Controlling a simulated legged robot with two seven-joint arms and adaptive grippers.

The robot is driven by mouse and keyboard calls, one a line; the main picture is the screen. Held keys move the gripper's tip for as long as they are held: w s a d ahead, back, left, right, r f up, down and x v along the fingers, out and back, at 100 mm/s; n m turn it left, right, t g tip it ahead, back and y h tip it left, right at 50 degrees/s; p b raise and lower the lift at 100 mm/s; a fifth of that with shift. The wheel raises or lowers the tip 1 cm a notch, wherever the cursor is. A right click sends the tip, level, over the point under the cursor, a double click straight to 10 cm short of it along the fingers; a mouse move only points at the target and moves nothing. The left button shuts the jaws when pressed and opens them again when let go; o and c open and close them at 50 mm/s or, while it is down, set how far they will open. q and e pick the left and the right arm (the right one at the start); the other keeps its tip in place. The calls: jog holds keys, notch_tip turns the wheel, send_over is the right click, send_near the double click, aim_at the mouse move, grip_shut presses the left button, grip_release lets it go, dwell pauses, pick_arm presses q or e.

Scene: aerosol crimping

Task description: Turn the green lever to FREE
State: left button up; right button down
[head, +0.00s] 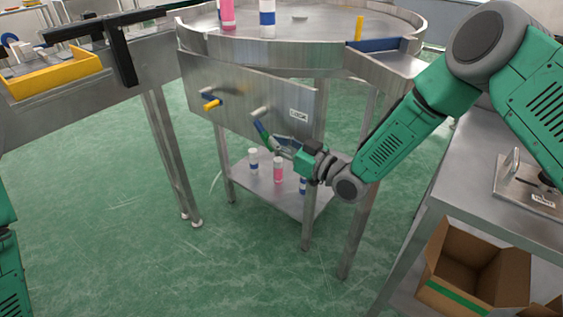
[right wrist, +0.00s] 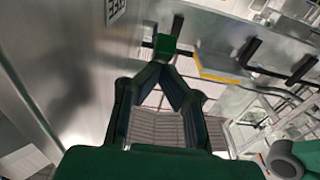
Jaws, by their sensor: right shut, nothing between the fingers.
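The green lever (head: 262,131) is on the steel front panel under the round table, below a pale knob (head: 260,111), and slants down to the right. My right gripper (head: 277,141) is at its lower end, in front of the panel; I cannot tell from the head view whether they touch. In the right wrist view the fingers (right wrist: 158,66) converge to a shut tip, with a green block (right wrist: 165,44), likely the lever's end, just beyond. A small label plate (head: 299,115) is right of the lever, its text too small to read. My left gripper is out of view.
A yellow lever (head: 211,105) is left on the same panel (head: 240,90). Bottles (head: 278,170) stand on the lower shelf, and more on the round table (head: 320,22). A cardboard box (head: 455,275) is at bottom right. The green floor at left is open.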

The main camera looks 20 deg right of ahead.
aim_at(271, 149)
jog(key=f+b, duration=0.1)
jog(key=t+y+b, duration=0.1)
jog(key=w+f+t+b, duration=0.1)
jog(key=b, duration=0.1)
jog(key=shift+a+f+y, duration=0.3)
jog(key=shift+a, duration=0.05)
jog(key=shift+w+a+f+b, duration=0.25)
jog(key=shift+w+b, duration=0.15)
jog(key=shift+b, duration=0.3)
jog(key=shift+w+a+f+b, duration=0.6)
jog(key=shift+w+a+b, duration=0.2)
jog(key=shift+w, duration=0.15)
